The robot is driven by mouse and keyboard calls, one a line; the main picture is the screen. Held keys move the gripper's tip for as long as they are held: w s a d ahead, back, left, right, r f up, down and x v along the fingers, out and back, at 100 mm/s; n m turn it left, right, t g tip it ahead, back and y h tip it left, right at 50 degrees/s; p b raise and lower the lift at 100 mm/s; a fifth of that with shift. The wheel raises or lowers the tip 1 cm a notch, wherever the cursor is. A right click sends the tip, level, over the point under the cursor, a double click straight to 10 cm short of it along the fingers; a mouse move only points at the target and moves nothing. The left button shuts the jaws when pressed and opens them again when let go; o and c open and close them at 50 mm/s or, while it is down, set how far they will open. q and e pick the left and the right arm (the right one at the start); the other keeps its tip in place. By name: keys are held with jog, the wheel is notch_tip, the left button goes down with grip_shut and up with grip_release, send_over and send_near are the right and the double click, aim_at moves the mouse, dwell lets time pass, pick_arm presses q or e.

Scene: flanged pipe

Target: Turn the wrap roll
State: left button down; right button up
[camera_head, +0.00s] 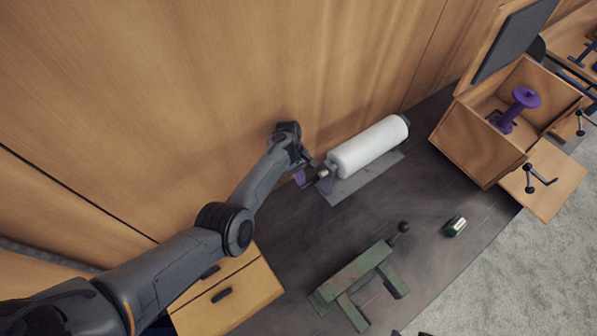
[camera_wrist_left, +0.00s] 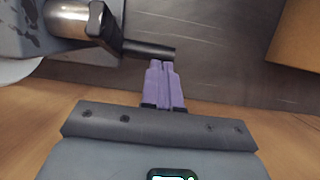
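The wrap roll (camera_head: 368,148) is a white cylinder lying on a grey base plate (camera_head: 340,190) near the wooden wall. A metal hub (camera_wrist_left: 80,20) with a dark crank rod (camera_wrist_left: 148,50) is at its left end. My left gripper (camera_head: 300,177) is at that crank end. In the left wrist view its purple fingers (camera_wrist_left: 163,66) lie together with only a thin line between them. Their tips are at the outer end of the crank rod. Whether they touch it cannot be told. My right gripper is not seen.
A green metal stand (camera_head: 355,275) and a small green item (camera_head: 455,227) are on the dark worktop. An open wooden box (camera_head: 475,145) with a purple spool (camera_head: 517,107) stands at the right. A wooden drawer unit (camera_head: 230,300) is at bottom left. Worktop between roll and stand is clear.

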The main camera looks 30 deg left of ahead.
pick_arm(q)
jog(key=shift+s+d+f, duration=0.25)
jog(key=shift+s+f, duration=0.1)
jog(key=shift+f, duration=0.4)
jog(key=shift+d, duration=0.1)
jog(key=shift+r, duration=0.1)
